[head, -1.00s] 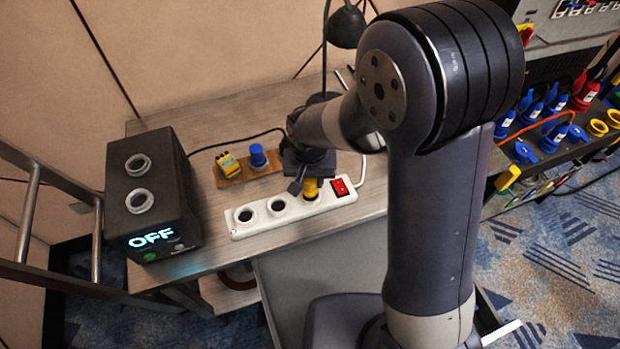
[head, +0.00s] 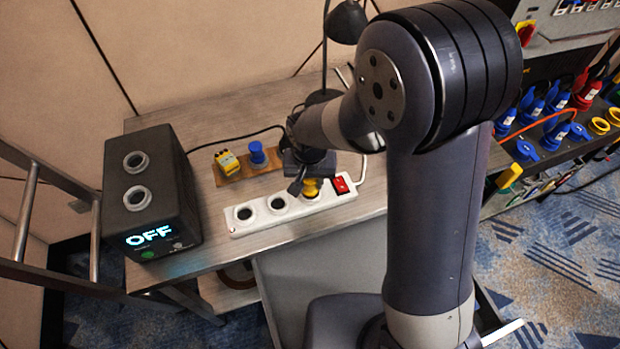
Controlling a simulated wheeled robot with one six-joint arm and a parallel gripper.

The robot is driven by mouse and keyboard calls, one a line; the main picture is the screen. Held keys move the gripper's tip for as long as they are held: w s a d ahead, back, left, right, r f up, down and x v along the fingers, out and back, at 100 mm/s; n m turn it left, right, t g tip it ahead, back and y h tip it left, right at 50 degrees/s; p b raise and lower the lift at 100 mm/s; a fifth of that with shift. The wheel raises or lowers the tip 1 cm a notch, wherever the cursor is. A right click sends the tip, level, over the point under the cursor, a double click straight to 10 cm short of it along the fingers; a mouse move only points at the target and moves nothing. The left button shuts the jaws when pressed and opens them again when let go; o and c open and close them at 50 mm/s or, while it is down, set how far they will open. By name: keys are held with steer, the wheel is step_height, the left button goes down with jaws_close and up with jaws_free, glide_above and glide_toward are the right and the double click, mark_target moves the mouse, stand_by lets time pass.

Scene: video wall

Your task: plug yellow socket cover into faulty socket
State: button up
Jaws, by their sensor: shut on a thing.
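The white power strip (head: 262,229) lies on the table, with two open round sockets, left (head: 244,213) and middle (head: 277,203). The yellow socket cover (head: 311,188) is upright at the third socket, beside the red switch (head: 342,184). My gripper (head: 309,176) points down from above and is shut on the cover's top.
A wooden strip (head: 245,172) behind holds a yellow plug (head: 227,161) and a blue cap (head: 257,154). A dark box (head: 148,195) reading OFF stands left. A black lamp (head: 347,22) is behind. A rack of coloured connectors (head: 545,125) is right.

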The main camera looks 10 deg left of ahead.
steer(key=shift+f, duration=0.3)
steer(key=o, duration=1.6)
steer(key=shift+c, duration=0.2)
steer(key=shift+r+p, duration=1.95)
steer(key=shift+r, duration=1.1)
